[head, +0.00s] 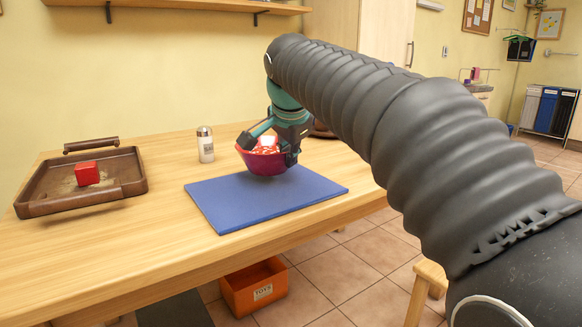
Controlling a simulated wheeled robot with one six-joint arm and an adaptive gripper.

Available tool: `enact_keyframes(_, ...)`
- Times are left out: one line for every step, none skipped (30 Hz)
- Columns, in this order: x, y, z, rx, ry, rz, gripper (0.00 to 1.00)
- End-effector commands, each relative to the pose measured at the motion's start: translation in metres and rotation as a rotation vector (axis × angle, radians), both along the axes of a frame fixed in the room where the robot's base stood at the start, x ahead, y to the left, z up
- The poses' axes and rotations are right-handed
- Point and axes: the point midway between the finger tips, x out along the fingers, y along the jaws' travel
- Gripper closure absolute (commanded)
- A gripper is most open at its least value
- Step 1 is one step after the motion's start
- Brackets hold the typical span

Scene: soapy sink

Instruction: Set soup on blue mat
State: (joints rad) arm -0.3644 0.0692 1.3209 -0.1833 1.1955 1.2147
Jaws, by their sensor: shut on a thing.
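A magenta bowl of soup (264,163) with red and white contents is in the head view, over the far right part of the blue mat (230,207). My gripper (268,145) is shut on the bowl, with a finger on each side. The bowl looks upright or slightly tilted. It is at or just above the mat, and I cannot tell whether its base touches. The mat lies flat on the wooden table, and the rest of its surface is bare.
A white shaker with a metal top (206,146) stands left of the bowl, behind the mat. A brown tray (37,204) with a red cube (87,173) sits at the table's left. A brown object (322,131) is partly hidden behind my gripper. An orange box (255,287) is below.

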Motion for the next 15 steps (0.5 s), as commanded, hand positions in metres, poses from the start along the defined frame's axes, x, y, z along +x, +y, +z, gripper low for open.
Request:
enact_keyframes(0.000,0.000,-0.010,0.000,-0.001,0.000,1.00)
enact_keyframes(0.000,0.000,-0.014,0.000,0.000,0.000,1.00)
enact_keyframes(0.000,0.000,-0.017,0.000,-0.001,0.000,1.00)
enact_keyframes(0.000,0.000,-0.019,0.001,-0.002,0.000,1.00)
enact_keyframes(0.000,0.000,-0.020,0.002,-0.003,0.000,1.00)
enact_keyframes(0.000,0.000,-0.020,0.002,-0.003,0.000,1.00)
enact_keyframes(0.000,0.000,-0.019,0.002,-0.003,0.000,1.00)
enact_keyframes(0.000,0.000,-0.019,0.002,-0.003,0.000,1.00)
enact_keyframes(0.000,0.000,-0.019,0.002,-0.003,0.000,1.00)
enact_keyframes(0.000,0.000,-0.019,0.002,-0.003,0.000,1.00)
enact_keyframes(0.000,0.000,-0.019,0.002,-0.003,0.000,1.00)
enact_keyframes(0.000,0.000,-0.019,0.002,-0.003,0.000,1.00)
enact_keyframes(0.000,0.000,-0.020,0.002,-0.003,0.000,1.00)
enact_keyframes(0.000,0.000,-0.021,0.002,-0.003,0.000,1.00)
enact_keyframes(0.000,0.000,-0.022,0.002,-0.003,0.000,1.00)
